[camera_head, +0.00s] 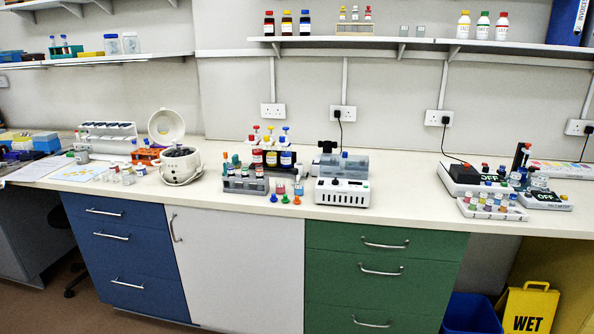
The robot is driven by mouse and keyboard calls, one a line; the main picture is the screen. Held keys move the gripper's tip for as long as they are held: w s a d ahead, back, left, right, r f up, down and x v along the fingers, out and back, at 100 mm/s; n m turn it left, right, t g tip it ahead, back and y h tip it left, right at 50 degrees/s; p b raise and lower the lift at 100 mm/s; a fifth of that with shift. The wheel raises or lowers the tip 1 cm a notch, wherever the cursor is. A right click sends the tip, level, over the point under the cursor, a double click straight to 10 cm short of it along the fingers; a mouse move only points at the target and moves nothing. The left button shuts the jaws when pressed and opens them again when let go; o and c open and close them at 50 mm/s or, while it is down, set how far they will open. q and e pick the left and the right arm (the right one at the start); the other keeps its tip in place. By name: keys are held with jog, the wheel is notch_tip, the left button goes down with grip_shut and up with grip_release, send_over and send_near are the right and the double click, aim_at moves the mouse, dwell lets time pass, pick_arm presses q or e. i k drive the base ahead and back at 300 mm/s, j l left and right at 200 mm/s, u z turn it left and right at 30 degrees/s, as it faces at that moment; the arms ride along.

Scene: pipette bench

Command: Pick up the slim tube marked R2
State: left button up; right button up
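A grey rack (245,185) stands near the front edge of the bench, left of centre. It holds several slim tubes (236,160) with dark, green and reddish tops. Their markings are too small to read, so I cannot tell which tube is R2. Other small tubes with coloured caps stand in a pale tray (492,213) at the right front of the bench. Neither of my grippers is in view.
Dark bottles with red, yellow and blue caps (287,158) stand close behind the rack. A lidded white pot (181,165) stands left. Bare bench (410,185) lies right of the device.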

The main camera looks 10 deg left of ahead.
aim_at(134, 142)
jog(key=i+j, duration=0.25)
jog(key=j, duration=0.4)
jog(key=i+j, duration=0.2)
jog(key=j, duration=0.45)
jog(key=i+j, duration=0.25)
jog(key=j, duration=0.4)
jog(key=i+j, duration=0.25)
jog(key=j, duration=0.4)
jog(key=i+j, duration=0.2)
jog(key=j, duration=0.45)
jog(key=i+j, duration=0.25)
jog(key=j, duration=0.4)
jog(key=i+j, duration=0.2)
jog(key=j, duration=0.45)
jog(key=i+j, duration=0.25)
jog(key=j, duration=0.4)
